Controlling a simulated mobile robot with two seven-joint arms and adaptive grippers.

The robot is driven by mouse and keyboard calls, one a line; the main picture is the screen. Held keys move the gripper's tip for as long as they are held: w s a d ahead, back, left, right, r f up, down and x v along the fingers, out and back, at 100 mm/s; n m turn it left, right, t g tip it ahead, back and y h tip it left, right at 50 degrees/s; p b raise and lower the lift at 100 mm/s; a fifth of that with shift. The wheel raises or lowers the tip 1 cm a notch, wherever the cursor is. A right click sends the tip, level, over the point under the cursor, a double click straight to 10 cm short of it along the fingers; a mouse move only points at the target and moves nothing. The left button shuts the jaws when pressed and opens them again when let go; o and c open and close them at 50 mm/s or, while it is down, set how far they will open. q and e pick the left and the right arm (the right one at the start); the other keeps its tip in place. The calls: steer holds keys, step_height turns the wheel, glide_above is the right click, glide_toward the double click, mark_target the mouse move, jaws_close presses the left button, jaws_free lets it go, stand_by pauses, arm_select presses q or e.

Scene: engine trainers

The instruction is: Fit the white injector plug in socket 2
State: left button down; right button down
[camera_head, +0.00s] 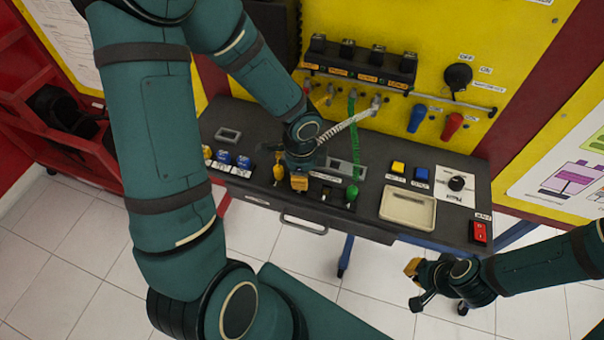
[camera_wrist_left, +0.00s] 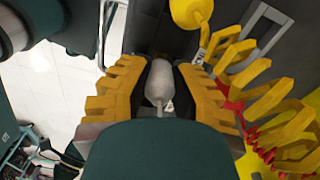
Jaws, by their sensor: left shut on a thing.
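My left gripper (camera_head: 299,183) is over the socket row of the dark bench, just right of the yellow plug (camera_head: 278,171). In the left wrist view its yellow-padded fingers (camera_wrist_left: 160,88) are shut on the white injector plug (camera_wrist_left: 160,80). A whitish cable (camera_head: 348,126) runs from near this gripper to the back panel. The gripper covers the row there, so I cannot tell which socket is under the plug or whether it is in it. The green plug (camera_head: 351,193) stands at the row's right end. My right gripper (camera_head: 415,284) is open and empty, off the bench's front right.
Blue-topped knobs (camera_head: 243,162) stand left on the bench (camera_head: 455,215). A beige tray (camera_head: 408,208), small buttons (camera_head: 398,168) and a red switch (camera_head: 479,232) are right. The green cable (camera_head: 351,130) rises behind. The yellow plug also shows in the left wrist view (camera_wrist_left: 190,12).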

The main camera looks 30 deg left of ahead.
arm_select(q)
steer(key=shift+f+b, duration=0.35)
steer(key=shift+f, duration=0.1)
steer(key=c, duration=1.2)
jaws_free()
steer(key=shift+r, duration=0.15)
steer(key=shift+r+p, duration=2.45)
steer(key=shift+r, duration=0.2)
step_height(320, 180, up, 3)
steer(key=p, duration=0.2)
steer(key=shift+p, duration=0.35)
